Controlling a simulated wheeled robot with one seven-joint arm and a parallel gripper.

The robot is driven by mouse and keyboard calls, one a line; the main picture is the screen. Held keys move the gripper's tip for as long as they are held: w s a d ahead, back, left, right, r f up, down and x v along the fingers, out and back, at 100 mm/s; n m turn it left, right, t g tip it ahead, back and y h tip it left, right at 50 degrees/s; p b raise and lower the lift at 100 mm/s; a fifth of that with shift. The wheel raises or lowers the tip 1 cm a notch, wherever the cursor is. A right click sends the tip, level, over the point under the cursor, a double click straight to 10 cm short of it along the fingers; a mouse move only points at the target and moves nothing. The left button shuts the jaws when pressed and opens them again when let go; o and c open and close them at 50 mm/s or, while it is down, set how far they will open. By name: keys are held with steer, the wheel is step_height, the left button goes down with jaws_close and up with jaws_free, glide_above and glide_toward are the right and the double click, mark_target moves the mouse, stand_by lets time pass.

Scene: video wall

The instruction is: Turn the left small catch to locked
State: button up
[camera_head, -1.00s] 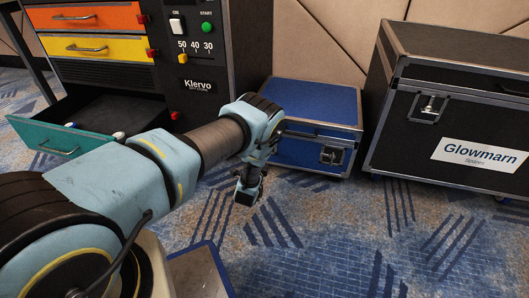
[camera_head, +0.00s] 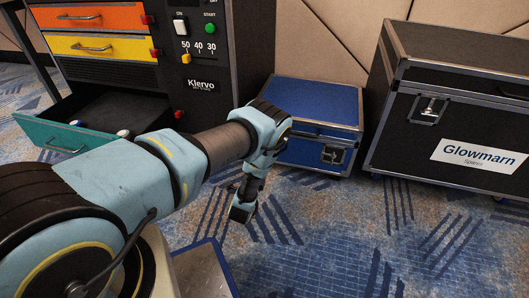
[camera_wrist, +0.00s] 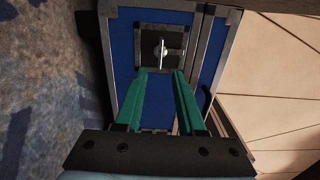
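The small blue case (camera_head: 310,104) stands on the carpet, with metal edging and one catch (camera_head: 332,155) showing at its front right. My arm hides the case's left front. The wrist view is turned sideways; there the blue front (camera_wrist: 124,45) carries a catch (camera_wrist: 161,50) with a dark square plate and a silver turning piece that lies along the picture's vertical. It seems to be the left catch. My gripper (camera_wrist: 160,72) has two green fingers, apart and empty, their tips just below this catch in the picture. The gap to it is unclear. The gripper also shows in the head view (camera_head: 243,207).
A large black case (camera_head: 400,125) labelled Glowmarn stands at the right. The Klervo cabinet (camera_head: 215,60) stands at the left, with its teal drawer (camera_head: 62,137) pulled out. Open patterned carpet lies in front of the cases, and a padded wall is behind.

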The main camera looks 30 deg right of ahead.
steer(key=shift+p+v, duration=0.3)
steer(key=shift+v, duration=1.35)
steer(key=w+a+r+n+g+y, duration=0.1)
steer(key=w+a+r+n+y, duration=0.3)
steer(key=w+r+n, duration=0.25)
steer(key=w+a+r+n+g+y, duration=0.1)
steer(key=w+a+r+n+y, duration=0.3)
steer(key=w+r, duration=0.35)
steer(key=a+r+n+g+y, duration=0.2)
steer(key=a+r+n, duration=0.3)
steer(key=a+r, duration=0.2)
steer(key=s+a+r+n+g+y, duration=0.1)
steer(key=s+a+r+n+g, duration=0.35)
steer(key=s+a+r, duration=0.6)
steer(key=s+a+r+n+g+y, duration=0.1)
steer(key=s+a+r+n+g, duration=0.35)
steer(key=s+a, duration=0.75)
step_height(320, 180, up, 41)
steer(key=s+n+t+p, duration=0.1)
steer(key=p, duration=3.7)
steer(key=shift+s+d+f, duration=0.2)
steer(key=shift+s+d, duration=0.05)
steer(key=shift+d, duration=0.2)
